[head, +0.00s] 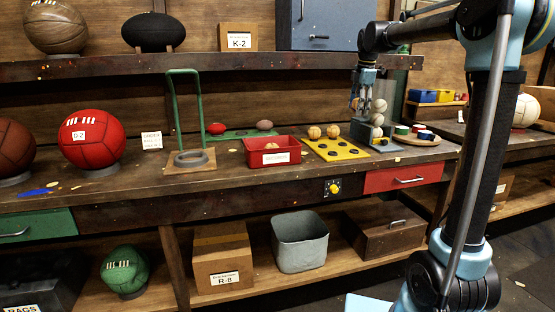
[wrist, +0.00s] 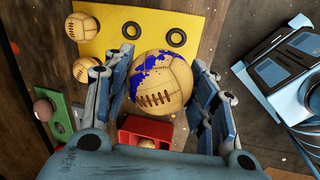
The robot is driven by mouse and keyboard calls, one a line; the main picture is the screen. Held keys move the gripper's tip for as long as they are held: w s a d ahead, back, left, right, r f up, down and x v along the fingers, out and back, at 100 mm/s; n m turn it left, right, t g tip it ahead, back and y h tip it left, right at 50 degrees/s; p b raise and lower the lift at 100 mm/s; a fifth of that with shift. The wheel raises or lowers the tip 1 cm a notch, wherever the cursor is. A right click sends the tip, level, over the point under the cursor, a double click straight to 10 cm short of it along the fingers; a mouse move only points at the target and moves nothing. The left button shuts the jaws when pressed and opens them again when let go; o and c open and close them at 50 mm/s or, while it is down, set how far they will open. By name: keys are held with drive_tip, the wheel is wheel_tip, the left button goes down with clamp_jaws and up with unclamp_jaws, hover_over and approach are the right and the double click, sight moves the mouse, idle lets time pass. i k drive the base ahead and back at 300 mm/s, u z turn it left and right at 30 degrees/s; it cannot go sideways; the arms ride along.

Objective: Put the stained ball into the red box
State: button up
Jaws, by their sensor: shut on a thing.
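The stained ball (wrist: 162,80) is tan leather with dark lacing and blue blotches on its upper left. In the wrist view my gripper (wrist: 166,72) has its fingers on both sides of it and is shut on it. In the head view my gripper (head: 358,104) hangs above the right part of the bench, beside pale balls; which of these is the held one is hard to tell. The red box (head: 272,159) has a white label and stands on the bench left of my gripper. It also shows below the held ball in the wrist view (wrist: 129,127), with a tan ball inside.
A yellow board (head: 348,153) with black rings and two tan balls (head: 314,132) lies between the red box and my gripper. A green hoop stand (head: 202,110) is left of the box. A shelf (head: 230,66) runs above the bench. A round tray (head: 420,141) is at right.

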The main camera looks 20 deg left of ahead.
sight(271, 151)
drive_tip(key=u, duration=0.05)
drive_tip(key=k, duration=1)
drive_tip(key=u, duration=0.45)
drive_tip(key=i, duration=0.9)
drive_tip(key=u, duration=0.1)
